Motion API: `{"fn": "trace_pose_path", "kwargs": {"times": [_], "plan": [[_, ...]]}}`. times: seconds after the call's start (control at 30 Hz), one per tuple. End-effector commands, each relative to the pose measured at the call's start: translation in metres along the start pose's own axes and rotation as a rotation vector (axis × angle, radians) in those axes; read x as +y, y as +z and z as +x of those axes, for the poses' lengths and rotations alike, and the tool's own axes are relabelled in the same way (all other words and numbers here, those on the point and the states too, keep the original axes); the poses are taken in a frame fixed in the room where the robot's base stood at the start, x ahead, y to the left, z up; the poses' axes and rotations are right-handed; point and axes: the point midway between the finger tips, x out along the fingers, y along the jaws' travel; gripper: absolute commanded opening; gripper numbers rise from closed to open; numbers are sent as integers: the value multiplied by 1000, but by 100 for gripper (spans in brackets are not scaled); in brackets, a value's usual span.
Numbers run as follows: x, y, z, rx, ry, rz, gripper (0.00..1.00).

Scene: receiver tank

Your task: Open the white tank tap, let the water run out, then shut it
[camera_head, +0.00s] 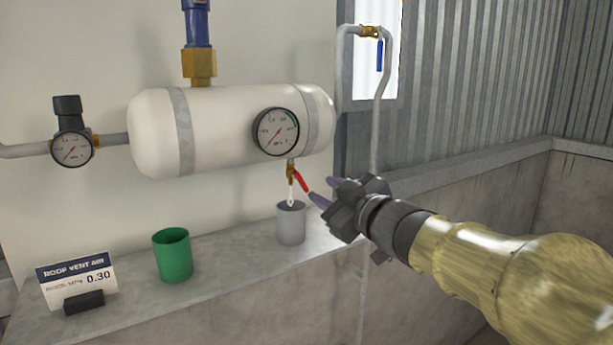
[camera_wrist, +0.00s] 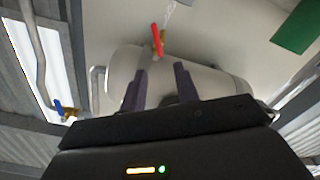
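The white tank (camera_head: 220,130) hangs on the wall with a dial gauge (camera_head: 276,131) on its front. A small brass tap (camera_head: 290,170) is under it, with a red lever (camera_head: 301,182) slanting down to the right. A thin pale stream runs from the tap toward a grey cup (camera_head: 291,226) below. The red lever also shows in the wrist view (camera_wrist: 157,40), beyond my fingertips. My gripper (camera_head: 325,190) is open, its two fingers apart and just right of the lever. The wrist view shows the gap between the fingers (camera_wrist: 160,82) empty. The gauge reading is too small to tell.
A green cup (camera_head: 173,256) and a sign reading "ROOF VENT AIR 0.30" (camera_head: 78,280) stand on the ledge (camera_head: 225,262). A blue-handled valve (camera_head: 379,54) is on the pipe at upper right. A second gauge (camera_head: 72,148) is at left.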

Motion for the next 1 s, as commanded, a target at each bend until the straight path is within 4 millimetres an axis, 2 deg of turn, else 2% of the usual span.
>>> {"fn": "trace_pose_path", "kwargs": {"times": [0.1, 0.4, 0.57, 0.83, 0.87, 1.0], "plan": [[1, -1, 22, -1, -1, 2, 31], [2, -1, 70, -2, 0, 1, 31], [1, 0, 81, 0, 1, 0, 31], [1, 1, 82, -1, 2, 0, 31], [1, 1, 82, -1, 2, 0, 27], [1, 1, 82, -1, 2, 0, 0]]}}
